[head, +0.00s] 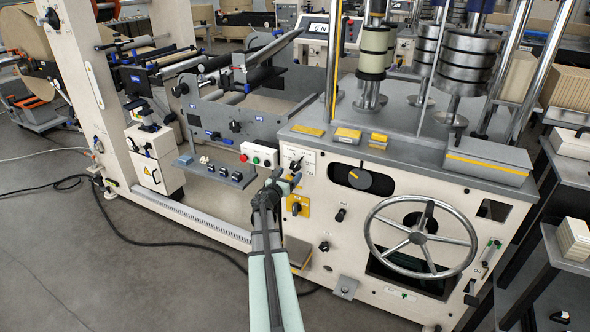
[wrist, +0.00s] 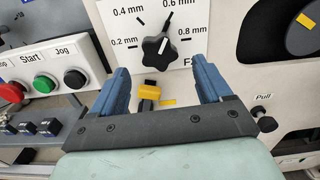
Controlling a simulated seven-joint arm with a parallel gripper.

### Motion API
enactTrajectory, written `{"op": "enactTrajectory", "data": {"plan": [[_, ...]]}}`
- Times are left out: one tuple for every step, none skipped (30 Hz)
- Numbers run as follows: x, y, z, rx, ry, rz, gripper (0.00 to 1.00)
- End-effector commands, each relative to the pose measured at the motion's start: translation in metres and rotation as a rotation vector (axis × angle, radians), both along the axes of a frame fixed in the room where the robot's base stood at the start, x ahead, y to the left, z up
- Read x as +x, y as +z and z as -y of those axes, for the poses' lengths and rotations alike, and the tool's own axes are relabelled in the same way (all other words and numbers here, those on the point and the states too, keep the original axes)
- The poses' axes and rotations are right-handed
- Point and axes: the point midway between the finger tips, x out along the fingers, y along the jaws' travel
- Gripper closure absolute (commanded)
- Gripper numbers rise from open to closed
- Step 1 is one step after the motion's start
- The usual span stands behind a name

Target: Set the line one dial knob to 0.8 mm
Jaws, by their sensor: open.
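The dial knob (wrist: 160,48) is a black lobed knob on a white plate (wrist: 205,14) marked 0.2, 0.4, 0.6 and 0.8 mm. Its white pointer line points up and slightly right, roughly toward the 0.6 mm mark and left of the 0.8 mm mark. In the head view the knob (head: 296,163) shows small on the machine's front panel, just beyond my gripper (head: 279,180). In the wrist view my gripper (wrist: 162,76) is open and empty. Its blue fingers are spread below the knob, to its left and right, apart from it.
A yellow part (wrist: 149,92) shows between the fingers. A black dial with an orange mark (head: 358,179) and a large handwheel (head: 420,238) are to the right.

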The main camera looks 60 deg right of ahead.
Motion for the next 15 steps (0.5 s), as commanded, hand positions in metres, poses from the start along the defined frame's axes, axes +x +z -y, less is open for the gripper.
{"op": "enactTrajectory", "data": {"plan": [[0.001, 0.000, 0.013, -0.001, -0.001, 0.001, 0.22], [0.002, 0.000, 0.017, -0.001, -0.001, 0.001, 0.22], [0.002, 0.000, 0.023, 0.000, 0.000, 0.001, 0.22], [0.002, 0.000, 0.028, 0.000, 0.000, 0.001, 0.22], [0.001, 0.000, 0.032, 0.000, 0.000, 0.001, 0.22], [0.001, 0.000, 0.037, 0.000, -0.001, 0.001, 0.22], [0.001, 0.000, 0.041, 0.000, -0.001, 0.002, 0.22], [0.001, 0.000, 0.044, 0.000, -0.001, 0.002, 0.22], [0.001, 0.000, 0.047, 0.000, -0.001, 0.002, 0.22], [0.001, 0.000, 0.050, 0.000, 0.000, 0.002, 0.22], [0.001, 0.000, 0.052, 0.000, 0.000, 0.002, 0.22], [0.001, 0.000, 0.054, 0.000, 0.001, 0.002, 0.22], [0.001, 0.000, 0.056, 0.000, 0.001, 0.002, 0.22], [0.001, 0.000, 0.057, 0.000, 0.001, 0.002, 0.22], [0.001, 0.000, 0.058, 0.000, 0.001, 0.002, 0.22]]}}
